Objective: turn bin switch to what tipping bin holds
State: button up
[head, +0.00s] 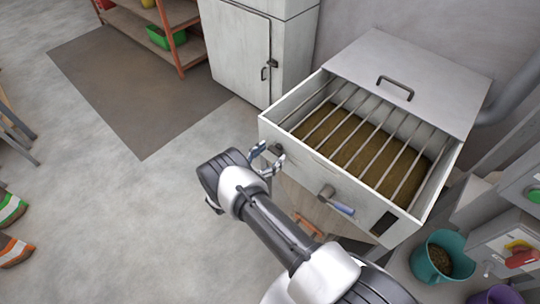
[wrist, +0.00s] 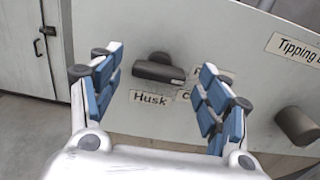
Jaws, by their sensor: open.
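The tipping bin (head: 291,141) is a pale box with a grille of bars. Under the bars lies a brownish-olive, fine-looking fill (head: 350,140). The bin switch (wrist: 160,70) is a dark knob with a bar-shaped handle on the pale front panel.
A "Tipping b..." label (wrist: 296,48) is right. A teal bucket (head: 430,262) and a red-handled control box (head: 521,258) stand at right.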

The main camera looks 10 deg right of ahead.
jog(key=shift+c, duration=0.2)
jog(key=c, duration=1)
jog(key=shift+m, duration=0.4)
jog(key=m+b, duration=0.2)
jog(key=m, duration=0.1)
jog(key=shift+f+m+b, duration=0.1)
jog(key=shift+m+b, duration=0.2)
jog(key=m+b, duration=0.2)
jog(key=m, duration=0.2)
jog(key=shift+m, duration=0.3)
jog(key=m+b, duration=0.1)
jog(key=m, duration=0.3)
jog(key=shift+m, duration=2.4)
